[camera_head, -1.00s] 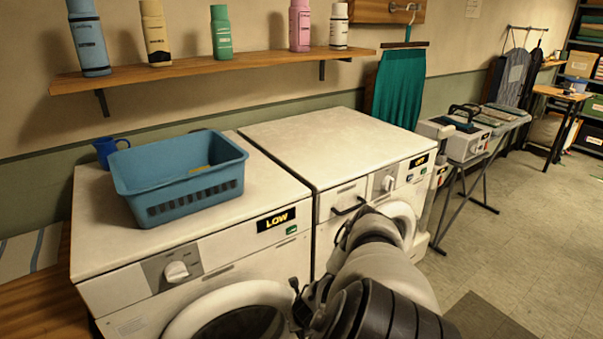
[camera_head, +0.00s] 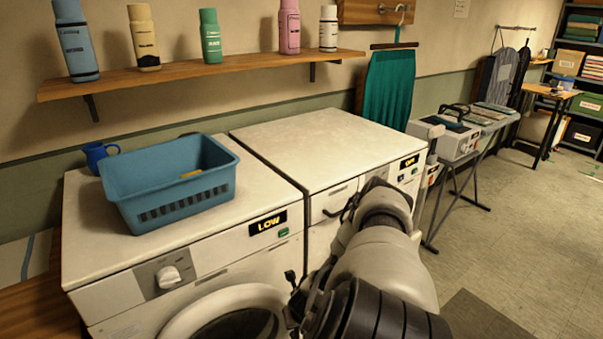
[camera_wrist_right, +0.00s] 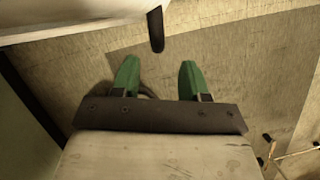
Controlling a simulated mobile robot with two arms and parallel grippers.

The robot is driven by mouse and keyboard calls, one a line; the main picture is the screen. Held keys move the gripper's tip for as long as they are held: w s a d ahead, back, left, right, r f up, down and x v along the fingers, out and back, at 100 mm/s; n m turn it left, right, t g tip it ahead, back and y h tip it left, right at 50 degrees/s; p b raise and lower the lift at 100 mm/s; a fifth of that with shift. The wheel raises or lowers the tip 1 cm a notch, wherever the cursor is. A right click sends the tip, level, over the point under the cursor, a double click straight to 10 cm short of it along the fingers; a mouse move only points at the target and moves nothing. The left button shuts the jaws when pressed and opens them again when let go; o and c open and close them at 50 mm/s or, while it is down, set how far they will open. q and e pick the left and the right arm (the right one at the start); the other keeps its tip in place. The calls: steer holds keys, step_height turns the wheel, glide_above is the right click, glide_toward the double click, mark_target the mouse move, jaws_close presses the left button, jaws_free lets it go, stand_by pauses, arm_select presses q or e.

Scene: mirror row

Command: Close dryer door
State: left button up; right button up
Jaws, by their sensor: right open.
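Two white front-loading machines stand side by side in the head view. The left machine (camera_head: 110,265) has a LOW label and a round door (camera_head: 187,322), partly cut off by the frame. The right machine (camera_head: 315,138) has a lit label too blurred to read; my right arm covers most of its front, so its door position cannot be told. The right wrist view shows my right gripper (camera_wrist_right: 158,64) with green fingers spread apart and nothing between them. Beyond the fingertips a dark rounded bar (camera_wrist_right: 156,30) sticks down from the top edge. My left gripper is not in view.
A blue basket (camera_head: 170,182) and a blue mug (camera_head: 97,155) stand on the left machine. A shelf (camera_head: 200,73) with several bottles hangs above. An ironing board (camera_head: 490,120) stands to the right. Floor at the right is partly clear. A pale surface (camera_wrist_right: 60,18) borders the wrist view's upper left.

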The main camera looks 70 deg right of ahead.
steer(key=shift+v, duration=1.8)
